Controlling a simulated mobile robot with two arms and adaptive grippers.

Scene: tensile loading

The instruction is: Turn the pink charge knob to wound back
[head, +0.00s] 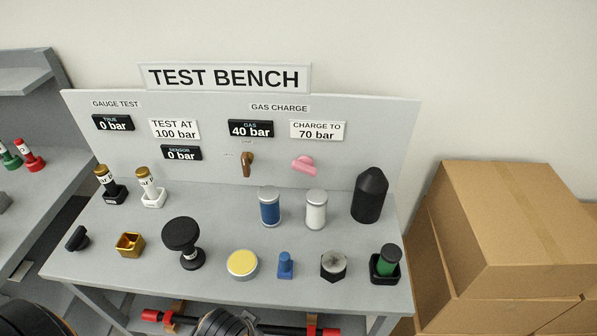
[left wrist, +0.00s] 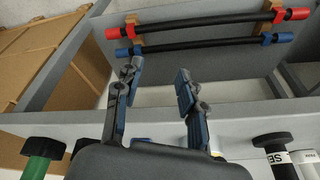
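The pink charge knob (head: 304,163) is on the upright back panel of the test bench, below the white "CHARGE TO 70 bar" sign (head: 318,130). It looks like a short bar tilted slightly down to the right. The black gas display (head: 251,129) reads 40 bar. A brown lever (head: 247,164) is mounted to the left of the knob. My left gripper (left wrist: 158,78) is open and empty in the left wrist view, near the bench's front edge, with the knob out of that view. My right gripper is in neither view.
Several items stand on the bench top (head: 215,215), including a blue cylinder (head: 269,207), a white cylinder (head: 316,210) and a tall black cylinder (head: 370,196) below the knob's side. Cardboard boxes (head: 510,220) stand at right. Red-and-blue-ended bars (left wrist: 215,38) hang under the bench.

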